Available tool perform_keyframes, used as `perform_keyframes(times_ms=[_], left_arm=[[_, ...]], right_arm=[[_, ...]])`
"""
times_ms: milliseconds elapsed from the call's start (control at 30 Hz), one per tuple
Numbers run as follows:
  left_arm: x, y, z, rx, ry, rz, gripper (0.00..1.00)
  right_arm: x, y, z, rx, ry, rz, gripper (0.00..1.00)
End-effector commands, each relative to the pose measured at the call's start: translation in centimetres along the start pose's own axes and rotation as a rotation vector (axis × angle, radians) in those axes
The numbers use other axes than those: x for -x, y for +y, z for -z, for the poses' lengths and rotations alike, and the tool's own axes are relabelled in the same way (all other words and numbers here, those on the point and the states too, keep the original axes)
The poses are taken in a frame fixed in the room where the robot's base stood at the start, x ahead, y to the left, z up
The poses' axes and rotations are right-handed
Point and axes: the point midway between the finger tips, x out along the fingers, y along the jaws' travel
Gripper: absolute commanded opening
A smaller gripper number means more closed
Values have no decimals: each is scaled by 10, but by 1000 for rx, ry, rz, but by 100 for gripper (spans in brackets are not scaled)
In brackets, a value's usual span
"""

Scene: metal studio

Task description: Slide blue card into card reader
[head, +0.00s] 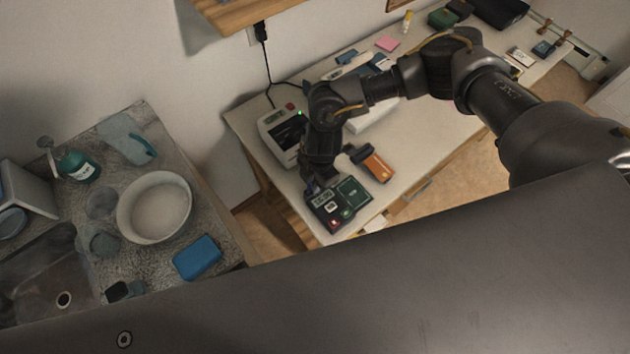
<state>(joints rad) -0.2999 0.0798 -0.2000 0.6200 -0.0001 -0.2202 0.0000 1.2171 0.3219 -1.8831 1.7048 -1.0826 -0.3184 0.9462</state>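My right arm reaches in from the right over the desk, and its gripper (317,183) points down beside a dark green box with buttons and small panels (352,193) near the desk's front left corner. The gripper's fingers are dark and mostly hidden, so I cannot tell whether they are open or shut. A white device with a dark screen and a green light (271,122) stands just behind and left of the gripper. I cannot tell for sure which device is the card reader. No blue card can be made out at the gripper. My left gripper is out of view.
An orange and black object (374,164) lies right of the green box. Small blue items (347,57) and a pink note (387,44) lie farther back on the desk (425,135). A separate counter at left holds a white bowl (155,206) and a blue block (197,257).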

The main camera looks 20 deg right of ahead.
Motion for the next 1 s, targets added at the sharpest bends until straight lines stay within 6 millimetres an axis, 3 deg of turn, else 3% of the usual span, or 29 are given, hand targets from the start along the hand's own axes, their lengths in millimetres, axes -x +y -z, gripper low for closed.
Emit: perform_keyframes(times_ms=[133, 467, 1000], left_arm=[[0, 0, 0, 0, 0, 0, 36], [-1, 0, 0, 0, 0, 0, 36], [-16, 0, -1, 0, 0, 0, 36]], right_arm=[[0, 0, 0, 0, 0, 0, 27], [5, 0, 0, 2, 1, -1, 27], [95, 1, 0, 2, 1, -2, 27]])
